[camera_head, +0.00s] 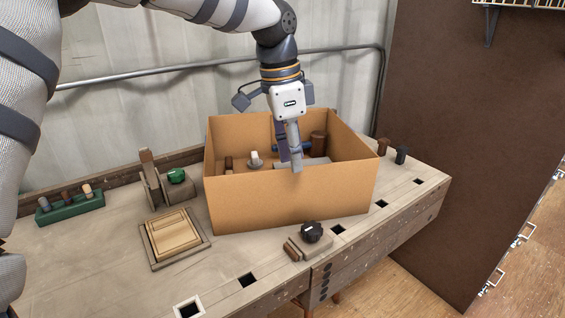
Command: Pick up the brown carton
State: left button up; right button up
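The brown carton (290,203) is an open-topped cardboard box standing upright on the workbench. My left gripper (291,164) points down at the middle of its near wall. One finger overlaps the near rim from the front and the darker finger shows behind it, over the inside of the box. The fingers look apart, with nothing seen between them; I cannot tell whether they touch the wall. The gripper hides a small part of the rim and the contents. My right gripper is not in view.
The carton holds several small items, including a brown cylinder (319,144). Left of it on the workbench (95,270) are a wooden tray (174,235), a grey vise-like block (151,183) and a green rack (70,207). A black knob (312,232) sits close in front.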

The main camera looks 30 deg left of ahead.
pick_arm(q)
notch_tip(320, 180, down, 5)
send_over(298, 222)
notch_tip(298, 222, down, 6)
jog(key=shift+r+b, duration=0.1)
jog(key=shift+b, duration=0.35)
jog(key=shift+r, duration=0.1)
jog(key=shift+c, duration=0.3)
grip_shut()
jog(key=shift+w+r, duration=0.15)
